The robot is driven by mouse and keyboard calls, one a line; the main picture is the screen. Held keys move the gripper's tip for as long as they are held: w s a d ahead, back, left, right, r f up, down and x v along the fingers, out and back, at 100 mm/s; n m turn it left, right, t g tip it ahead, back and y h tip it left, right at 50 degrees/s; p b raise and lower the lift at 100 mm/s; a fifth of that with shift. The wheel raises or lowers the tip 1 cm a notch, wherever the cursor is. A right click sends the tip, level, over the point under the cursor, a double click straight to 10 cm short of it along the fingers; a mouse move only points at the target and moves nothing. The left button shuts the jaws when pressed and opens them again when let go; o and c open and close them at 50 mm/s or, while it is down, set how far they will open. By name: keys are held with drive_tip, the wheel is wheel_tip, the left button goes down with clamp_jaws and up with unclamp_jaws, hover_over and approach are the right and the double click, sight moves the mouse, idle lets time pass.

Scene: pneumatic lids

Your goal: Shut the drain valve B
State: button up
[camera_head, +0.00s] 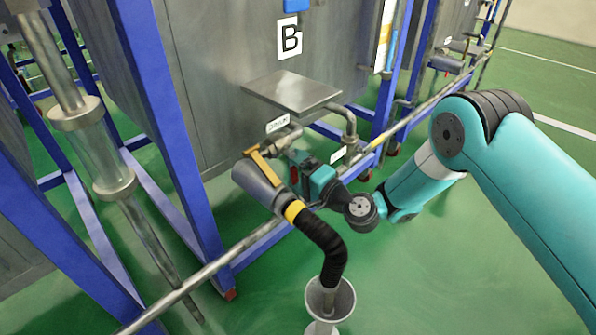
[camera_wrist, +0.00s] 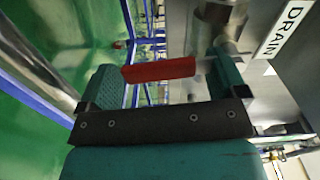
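The drain valve's red handle (camera_wrist: 158,70) lies between the two fingers of my gripper (camera_wrist: 163,78) in the wrist view. The fingers stand wide apart, with a visible gap between the handle and the left finger. Contact with the right finger is hard to judge. The handle lies crosswise in that picture, beside a metal pipe fitting. In the head view my gripper (camera_head: 303,170) is at the pipework under the tank marked B (camera_head: 289,38), beside the DRAIN label (camera_head: 277,123). The same label (camera_wrist: 280,30) shows in the wrist view. My gripper mostly hides the valve in the head view.
A grey cylinder (camera_head: 258,185) with a black hose (camera_head: 325,240) stands left of my gripper, the hose ending in a white funnel (camera_head: 343,300). A metal shelf (camera_head: 292,90) juts out above. Blue frame legs and a long floor-level pipe are close by. Green floor is free at right.

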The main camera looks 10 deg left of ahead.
drive_tip(key=shift+s+d, duration=0.2)
drive_tip(key=shift+d, duration=0.1)
drive_tip(key=b+v, duration=0.6)
drive_tip(key=b, duration=0.5)
drive_tip(key=shift+s+d, duration=0.2)
drive_tip(key=shift+d, duration=0.15)
